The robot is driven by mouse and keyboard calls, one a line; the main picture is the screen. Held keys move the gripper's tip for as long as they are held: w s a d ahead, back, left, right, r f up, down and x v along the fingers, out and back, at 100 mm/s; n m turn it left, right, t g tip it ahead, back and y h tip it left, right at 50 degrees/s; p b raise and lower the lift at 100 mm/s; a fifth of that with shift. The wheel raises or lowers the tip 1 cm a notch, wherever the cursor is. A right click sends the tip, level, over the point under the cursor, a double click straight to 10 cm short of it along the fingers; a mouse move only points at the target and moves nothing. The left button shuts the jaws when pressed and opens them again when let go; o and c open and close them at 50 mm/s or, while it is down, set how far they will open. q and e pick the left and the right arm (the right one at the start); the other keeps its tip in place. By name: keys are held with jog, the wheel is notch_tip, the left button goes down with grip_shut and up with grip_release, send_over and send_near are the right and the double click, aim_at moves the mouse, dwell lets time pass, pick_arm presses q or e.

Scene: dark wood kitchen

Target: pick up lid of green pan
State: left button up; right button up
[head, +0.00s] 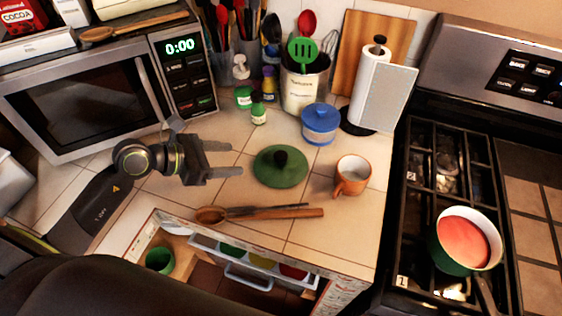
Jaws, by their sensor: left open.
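A round green lid (268,172) with a dark knob lies flat on the tiled counter. My left gripper (238,158) is to the left of the lid, with its fingers apart and pointing right toward it. It is empty and does not appear to touch the lid. A green pan (447,262) with a white inside and reddish contents sits uncovered on the stove at the right. My right gripper is not in view.
An orange mug (352,176) stands right of the lid, and a blue lidded pot (320,124) stands behind it. Wooden utensils (290,213) lie in front, near an open drawer (205,243). A microwave (85,95) is at the left and a paper towel holder (372,90) at the back.

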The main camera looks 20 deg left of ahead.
pick_arm(q)
jog(key=p, duration=0.2)
send_near(276, 157)
jog(key=x, duration=0.4)
jog(key=shift+f, duration=0.2)
jog(key=shift+w+d+f, duration=0.25)
jog(key=shift+d, duration=0.05)
jog(key=p+x, duration=0.2)
jog(key=x, duration=0.2)
jog(key=shift+w+d, duration=0.1)
jog(key=shift+w, duration=0.05)
jog(key=shift+w+d+f, duration=0.25)
jog(key=shift+f, duration=0.1)
jog(key=c, duration=1.1)
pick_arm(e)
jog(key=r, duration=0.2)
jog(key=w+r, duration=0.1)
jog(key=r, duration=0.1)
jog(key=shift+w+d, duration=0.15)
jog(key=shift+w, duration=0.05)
